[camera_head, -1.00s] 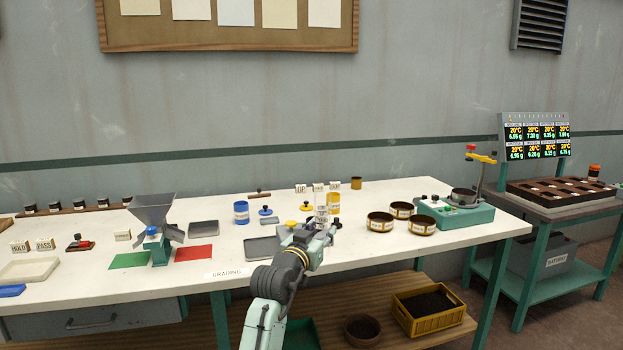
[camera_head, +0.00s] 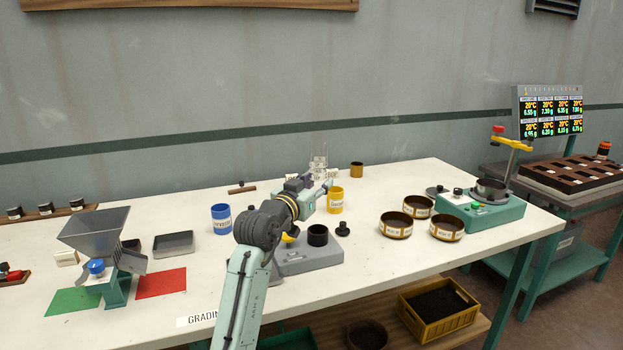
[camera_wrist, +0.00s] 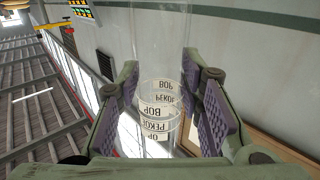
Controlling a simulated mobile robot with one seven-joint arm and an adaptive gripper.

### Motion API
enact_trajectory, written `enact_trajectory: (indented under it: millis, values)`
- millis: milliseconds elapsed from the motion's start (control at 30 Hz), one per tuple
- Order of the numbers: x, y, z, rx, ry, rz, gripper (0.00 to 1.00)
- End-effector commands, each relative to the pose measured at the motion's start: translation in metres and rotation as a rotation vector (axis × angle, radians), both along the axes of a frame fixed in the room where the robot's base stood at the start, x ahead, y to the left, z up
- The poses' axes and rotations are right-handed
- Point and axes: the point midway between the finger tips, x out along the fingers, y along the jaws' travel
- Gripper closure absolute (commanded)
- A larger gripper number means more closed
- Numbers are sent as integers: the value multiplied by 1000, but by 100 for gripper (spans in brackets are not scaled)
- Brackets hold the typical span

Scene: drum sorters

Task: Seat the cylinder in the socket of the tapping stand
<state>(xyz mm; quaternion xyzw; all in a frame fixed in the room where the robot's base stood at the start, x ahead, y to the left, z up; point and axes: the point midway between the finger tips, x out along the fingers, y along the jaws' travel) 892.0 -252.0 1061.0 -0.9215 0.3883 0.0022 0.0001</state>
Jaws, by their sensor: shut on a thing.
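The clear cylinder (camera_head: 320,155) is upright in my gripper (camera_head: 316,180), above the table toward the back. In the wrist view the see-through cylinder (camera_wrist: 160,55) stands between the two ridged finger pads, with bands lettered BOP, PEKOE and OP showing low on it or through it. My gripper is shut on it. The grey base that looks like the tapping stand (camera_head: 313,262) is nearer the front, below and apart from the cylinder. A dark round socket (camera_head: 318,235) rises from it. My arm hides the stand's left part.
A yellow cup (camera_head: 336,201) and a black knobbed piece (camera_head: 343,229) stand close to the stand. A blue cup (camera_head: 221,218) is left of my arm. Several sieve rings (camera_head: 396,226) and a teal machine (camera_head: 482,213) are to the right. The back right tabletop is mostly clear.

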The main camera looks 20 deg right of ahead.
Motion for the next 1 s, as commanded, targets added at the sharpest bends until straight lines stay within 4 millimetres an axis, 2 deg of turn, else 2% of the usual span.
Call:
enact_trajectory:
  millis: [467,1000]
  values:
    - [-1,1,-3,1,0,-3,97]
    - [-1,1,-49,0,0,-3,97]
